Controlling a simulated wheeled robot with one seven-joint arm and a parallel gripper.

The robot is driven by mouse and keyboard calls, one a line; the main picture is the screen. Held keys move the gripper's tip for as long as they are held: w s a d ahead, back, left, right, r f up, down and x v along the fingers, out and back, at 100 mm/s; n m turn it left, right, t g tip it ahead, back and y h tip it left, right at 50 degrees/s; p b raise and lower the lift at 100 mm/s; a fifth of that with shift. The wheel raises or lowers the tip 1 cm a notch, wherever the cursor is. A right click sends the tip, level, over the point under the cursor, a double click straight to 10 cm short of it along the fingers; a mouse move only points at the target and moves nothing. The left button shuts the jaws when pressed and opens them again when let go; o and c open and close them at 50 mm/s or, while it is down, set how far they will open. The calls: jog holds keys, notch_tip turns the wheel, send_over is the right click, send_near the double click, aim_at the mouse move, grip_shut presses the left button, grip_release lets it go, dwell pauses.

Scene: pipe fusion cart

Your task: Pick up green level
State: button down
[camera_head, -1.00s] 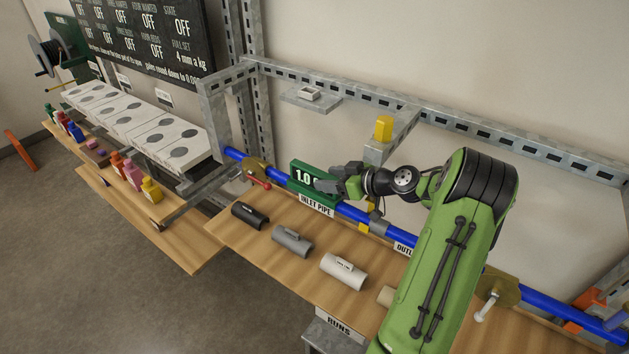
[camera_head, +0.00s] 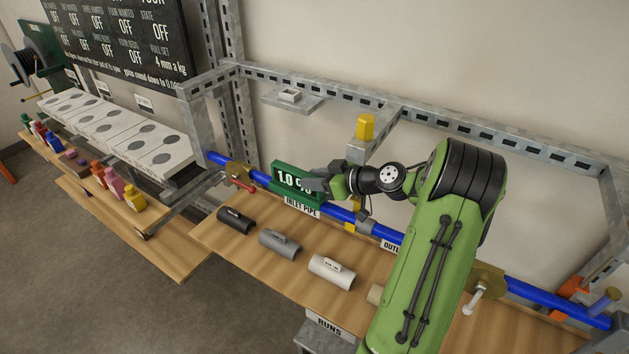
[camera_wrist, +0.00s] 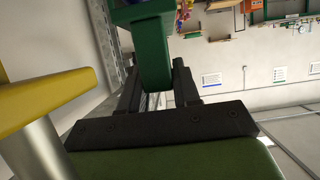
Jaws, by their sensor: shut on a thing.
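The green level (camera_head: 290,183) shows a white reading that looks like "1.0" in the head view. It is at the blue pipe (camera_head: 353,226), above the "INLET PIPE" label (camera_head: 302,207). My gripper (camera_head: 322,185) reaches it from the right and is shut on its right part. In the wrist view a green piece of the level (camera_wrist: 152,55) stands between the two dark fingers (camera_wrist: 160,88). Whether the level touches the pipe cannot be told.
Black (camera_head: 235,220), grey (camera_head: 281,243) and white (camera_head: 331,271) pipe pieces lie on the wooden shelf in front. A yellow block (camera_head: 365,126) stands on a bracket behind my arm. A red-handled valve (camera_head: 240,183) is left of the level.

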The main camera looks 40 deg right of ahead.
jog(key=s+a+r+b, duration=0.1)
jog(key=s+a+r, duration=0.5)
jog(key=a, duration=0.3)
jog(key=shift+s+a, duration=0.15)
jog(key=shift+s, duration=0.7)
jog(key=shift+r, duration=0.1)
